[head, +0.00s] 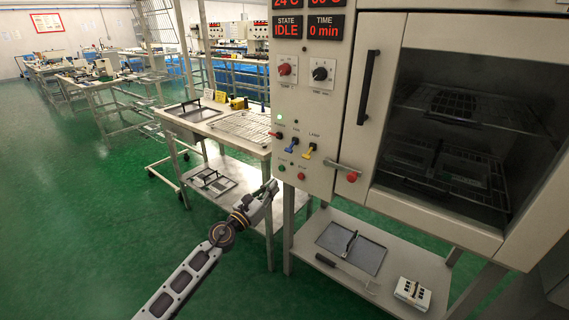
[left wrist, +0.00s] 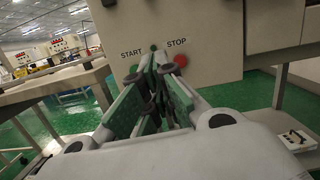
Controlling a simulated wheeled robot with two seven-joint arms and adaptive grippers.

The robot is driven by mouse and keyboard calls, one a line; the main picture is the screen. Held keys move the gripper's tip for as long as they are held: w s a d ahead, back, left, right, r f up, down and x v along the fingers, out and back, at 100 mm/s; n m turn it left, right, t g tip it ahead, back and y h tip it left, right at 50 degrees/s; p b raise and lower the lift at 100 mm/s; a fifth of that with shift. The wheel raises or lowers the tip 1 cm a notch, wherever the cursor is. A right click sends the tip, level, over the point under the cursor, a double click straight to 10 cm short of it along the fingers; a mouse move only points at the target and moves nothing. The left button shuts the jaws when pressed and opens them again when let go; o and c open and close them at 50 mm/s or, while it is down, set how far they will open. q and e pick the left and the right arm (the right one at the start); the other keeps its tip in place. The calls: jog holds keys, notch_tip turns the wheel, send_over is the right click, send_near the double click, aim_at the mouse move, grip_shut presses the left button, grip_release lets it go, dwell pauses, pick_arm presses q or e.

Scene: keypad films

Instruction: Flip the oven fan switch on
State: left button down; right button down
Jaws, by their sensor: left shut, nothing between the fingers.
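The oven's cream control panel (head: 315,110) carries three small toggle switches in the head view. The blue-handled switch (head: 291,145) in the middle is under a label that seems to read FAN; its handle slants toward the lower left. The red switch (head: 275,134) is left of it, the yellow switch (head: 309,150) right of it. My left gripper (head: 272,187) is shut and empty, below and left of the switches, apart from the blue one. In the left wrist view its closed fingers (left wrist: 161,62) point at the panel near START and STOP; no toggle shows there. My right gripper is out of view.
A green start button (head: 281,168) and red stop button (head: 301,176) sit below the switches. A latch with a red knob (head: 351,176) juts out at right. The oven door (head: 379,110) is closed. A steel cart (head: 232,140) stands left of the oven.

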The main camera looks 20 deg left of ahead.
aim_at(296, 161)
pick_arm(q)
jog(key=shift+w+d+r+m, duration=0.1)
jog(key=shift+r+m, duration=0.3)
jog(key=shift+r, duration=0.2)
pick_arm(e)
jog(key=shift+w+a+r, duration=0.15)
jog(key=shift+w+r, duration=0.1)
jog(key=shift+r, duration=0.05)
pick_arm(q)
jog(key=shift+w, duration=0.1)
